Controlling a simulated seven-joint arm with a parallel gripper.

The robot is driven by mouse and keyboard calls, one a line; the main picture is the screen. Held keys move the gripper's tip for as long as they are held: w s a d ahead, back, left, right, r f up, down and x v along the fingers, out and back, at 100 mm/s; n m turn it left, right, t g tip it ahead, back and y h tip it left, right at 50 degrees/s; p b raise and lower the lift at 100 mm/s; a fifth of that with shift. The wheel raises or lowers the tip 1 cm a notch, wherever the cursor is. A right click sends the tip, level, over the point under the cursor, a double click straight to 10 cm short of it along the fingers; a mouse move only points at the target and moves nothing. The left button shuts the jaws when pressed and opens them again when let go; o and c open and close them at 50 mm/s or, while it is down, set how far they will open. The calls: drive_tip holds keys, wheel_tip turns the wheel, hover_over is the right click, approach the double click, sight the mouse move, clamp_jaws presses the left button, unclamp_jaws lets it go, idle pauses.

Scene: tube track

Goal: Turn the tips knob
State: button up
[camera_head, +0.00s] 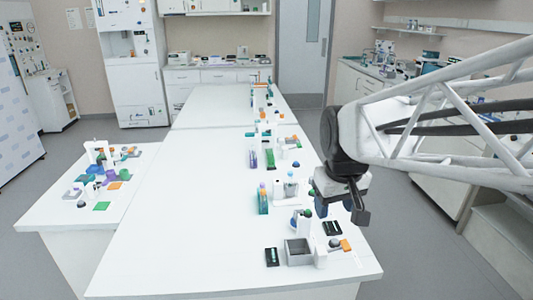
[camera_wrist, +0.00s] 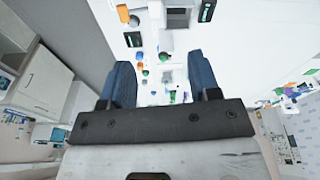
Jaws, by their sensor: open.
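No label is readable, so I cannot tell which knob is the tips knob. In the head view, an orange part (camera_head: 346,245) and a dark round knob (camera_head: 334,243) sit beside a grey open box (camera_head: 298,252) near the table's front edge. A green-topped knob (camera_head: 307,213) stands a little farther back. The wrist view shows an orange part (camera_wrist: 123,12) and a dark knob (camera_wrist: 134,21) at the top, and small round knobs around a green one (camera_wrist: 145,72). My gripper (camera_head: 340,208) hangs above the table's right edge; its blue fingers (camera_wrist: 160,62) are apart with nothing held.
A row of small devices and tube racks (camera_head: 263,200) runs along the right side of the long white table (camera_head: 190,220). Black panels (camera_head: 271,257) lie by the grey box. The table's left side is clear. A side table (camera_head: 60,207) holds more items.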

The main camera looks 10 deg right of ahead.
drive_tip(key=w+d+n, duration=0.2)
drive_tip(key=w, duration=1.2)
drive_tip(key=w+d+f+n, duration=0.1)
drive_tip(key=w+f, duration=0.4)
drive_tip(key=w, duration=0.5)
drive_tip(key=w+d+f+n+g, duration=0.1)
drive_tip(key=w+d+f, duration=0.3)
drive_tip(key=w, duration=0.7)
drive_tip(key=w+d+f+n+g, duration=0.1)
drive_tip(key=w+d+f+n, duration=0.1)
drive_tip(key=w+f, duration=0.5)
drive_tip(key=shift+w+d+n, duration=0.15)
drive_tip(key=shift+w+n, duration=0.45)
drive_tip(key=shift+w, duration=1.25)
drive_tip(key=shift+f, duration=0.1)
drive_tip(key=shift+f, duration=3.85)
drive_tip(key=c, duration=0.9)
